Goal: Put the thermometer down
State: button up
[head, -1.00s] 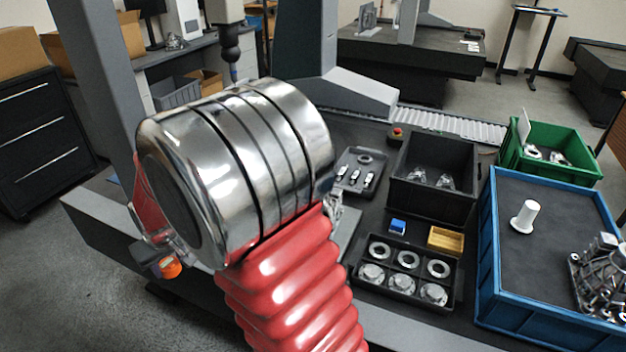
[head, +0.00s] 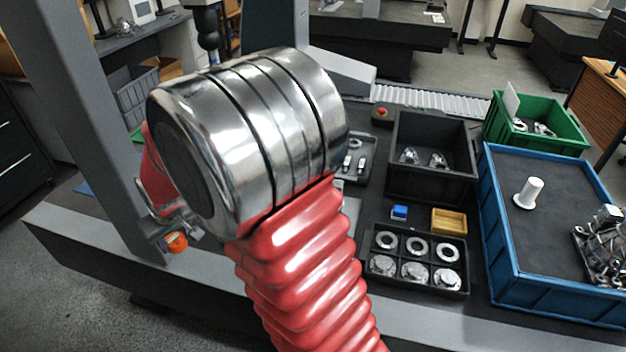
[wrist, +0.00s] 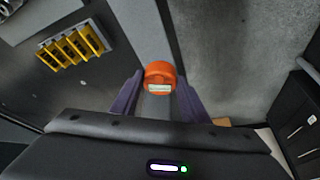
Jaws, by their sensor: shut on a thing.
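The thermometer (wrist: 160,74) is an orange, rounded piece with a small pale display, held between the two purple fingers of my gripper (wrist: 158,98) in the wrist view. My gripper is shut on it. In the head view the orange thermometer (head: 177,243) shows at the left of my arm, in front of the grey front edge of the machine. My big arm joint hides most of the gripper there. Whether the thermometer touches anything below it, I cannot tell.
A yellow slotted rack (wrist: 75,46) stands on the dark surface in the wrist view. At right are a partitioned black tray (head: 415,262), a black bin (head: 432,180), a blue crate (head: 530,283) and a green crate (head: 540,143). A grey upright (head: 85,120) stands left.

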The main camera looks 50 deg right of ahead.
jog(key=shift+d, duration=0.2)
jog(key=d+r+m, duration=0.1)
jog(key=d+r, duration=0.2)
jog(key=d, duration=0.8)
jog(key=d+r, duration=0.2)
jog(key=d, duration=0.8)
jog(key=s+d+r, duration=0.2)
jog(key=s+d, duration=0.1)
jog(key=d, duration=0.3)
jog(key=s+d+r, duration=0.2)
jog(key=d+r, duration=0.1)
jog(key=d, duration=0.4)
jog(key=s+d+r, duration=0.2)
jog(key=s+d, duration=0.1)
jog(key=d, duration=0.4)
jog(key=shift+s+d+r, duration=0.2)
jog(key=shift+s+r, duration=0.05)
jog(key=shift+s, duration=0.05)
jog(key=shift+f, duration=2.55)
jog(key=shift+f, duration=2.45)
